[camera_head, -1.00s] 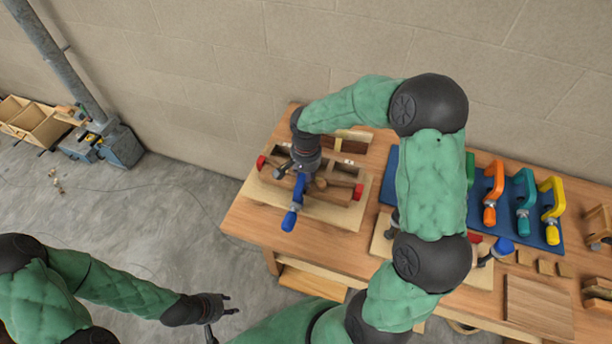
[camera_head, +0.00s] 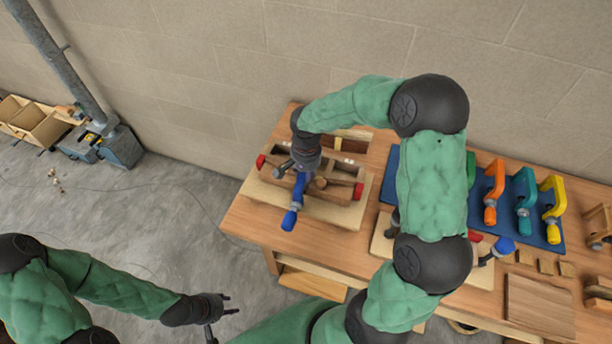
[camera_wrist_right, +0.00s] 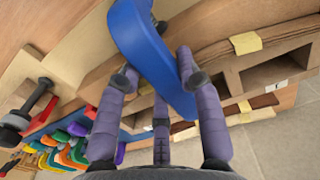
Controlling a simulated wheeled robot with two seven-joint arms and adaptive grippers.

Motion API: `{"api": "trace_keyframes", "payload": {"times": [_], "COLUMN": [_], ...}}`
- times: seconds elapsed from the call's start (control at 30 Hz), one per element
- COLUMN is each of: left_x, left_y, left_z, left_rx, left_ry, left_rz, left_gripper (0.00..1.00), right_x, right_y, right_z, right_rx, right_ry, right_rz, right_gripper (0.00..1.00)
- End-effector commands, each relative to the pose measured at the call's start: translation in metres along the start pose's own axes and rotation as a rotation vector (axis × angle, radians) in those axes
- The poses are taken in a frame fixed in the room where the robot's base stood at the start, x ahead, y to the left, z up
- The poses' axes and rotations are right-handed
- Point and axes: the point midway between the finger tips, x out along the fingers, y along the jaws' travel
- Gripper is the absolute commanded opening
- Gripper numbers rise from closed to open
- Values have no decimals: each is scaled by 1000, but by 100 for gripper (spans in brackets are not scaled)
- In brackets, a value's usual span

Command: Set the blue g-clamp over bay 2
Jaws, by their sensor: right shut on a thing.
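The blue g-clamp (camera_head: 299,190) is at the wooden bending form (camera_head: 330,210) on the left part of the bench, its blue handle pointing toward the front. My right gripper (camera_head: 303,168) is shut on the clamp from above. In the right wrist view the blue clamp frame (camera_wrist_right: 150,55) lies between the purple fingers of my right gripper (camera_wrist_right: 158,88), over the form with its open bays (camera_wrist_right: 262,75). The head view does not show clearly whether the clamp touches the form, and bay numbers are not readable. My left gripper (camera_head: 222,306) is empty and looks open, off the bench at lower left.
A blue mat (camera_head: 540,232) at the right holds orange (camera_head: 494,185), teal (camera_head: 525,195) and yellow (camera_head: 554,205) clamps. Red-ended pieces (camera_head: 358,191) sit at the form's sides. My right arm hides the bench middle. A wall stands behind.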

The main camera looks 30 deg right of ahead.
Motion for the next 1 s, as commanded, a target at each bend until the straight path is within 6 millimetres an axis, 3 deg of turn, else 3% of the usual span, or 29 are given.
{"api": "trace_keyframes", "payload": {"times": [0.47,0.5,0.57,1.0], "left_x": [1,1,1,0], "left_y": [0,0,0,0], "left_z": [0,0,0,0], "left_rx": [0,0,0,0], "left_ry": [0,0,0,0], "left_rz": [0,0,0,0], "left_gripper": [40,40,40,40], "right_x": [2,2,2,-3], "right_y": [0,0,0,0], "right_z": [1,1,1,0], "right_rx": [-1,-1,-1,-1], "right_ry": [-2,-2,-2,0], "right_rz": [1,1,2,1], "right_gripper": [7,44,61,64]}}
